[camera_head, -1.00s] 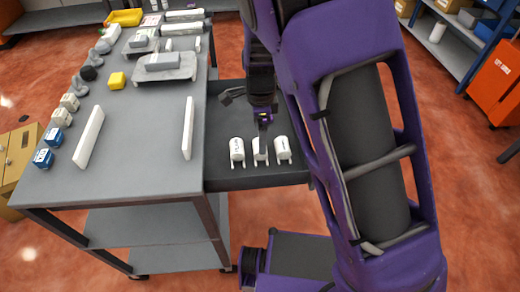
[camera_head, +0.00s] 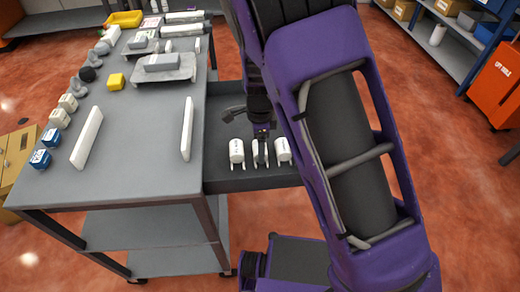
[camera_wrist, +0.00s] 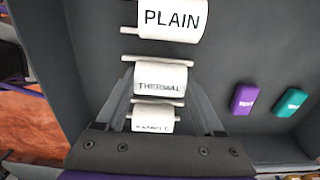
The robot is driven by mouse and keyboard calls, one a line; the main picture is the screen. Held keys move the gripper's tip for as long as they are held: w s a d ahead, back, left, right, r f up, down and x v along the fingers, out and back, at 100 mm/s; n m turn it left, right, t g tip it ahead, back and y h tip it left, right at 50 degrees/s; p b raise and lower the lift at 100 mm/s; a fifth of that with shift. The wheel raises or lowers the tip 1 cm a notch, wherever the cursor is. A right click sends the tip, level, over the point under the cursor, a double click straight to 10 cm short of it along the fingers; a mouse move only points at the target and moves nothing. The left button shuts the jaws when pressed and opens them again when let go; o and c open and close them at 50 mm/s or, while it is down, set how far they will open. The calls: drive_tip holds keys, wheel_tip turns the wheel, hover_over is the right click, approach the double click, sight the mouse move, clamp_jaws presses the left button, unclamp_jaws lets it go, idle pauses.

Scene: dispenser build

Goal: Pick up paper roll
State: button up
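Three white paper rolls on small holders stand in a row in the dark tray (camera_head: 225,182) beside the table. In the wrist view they are a roll marked PLAIN (camera_wrist: 172,18), one marked THERMAL (camera_wrist: 160,80) and a third (camera_wrist: 155,120) whose label is hard to read. In the head view, the left roll (camera_head: 237,150) and right roll (camera_head: 282,150) flank the middle one. My gripper (camera_head: 261,134) is low over the middle roll and partly covers it. In the wrist view its fingers are apart, on either side of the THERMAL roll; contact cannot be told.
A purple block (camera_wrist: 244,99) and a teal block (camera_wrist: 290,101) lie in the tray to the right in the wrist view. An orange cabinet (camera_head: 497,85) stands at the right.

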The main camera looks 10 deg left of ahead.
drive_tip(key=c, duration=0.8)
drive_tip(key=shift+r, duration=0.1)
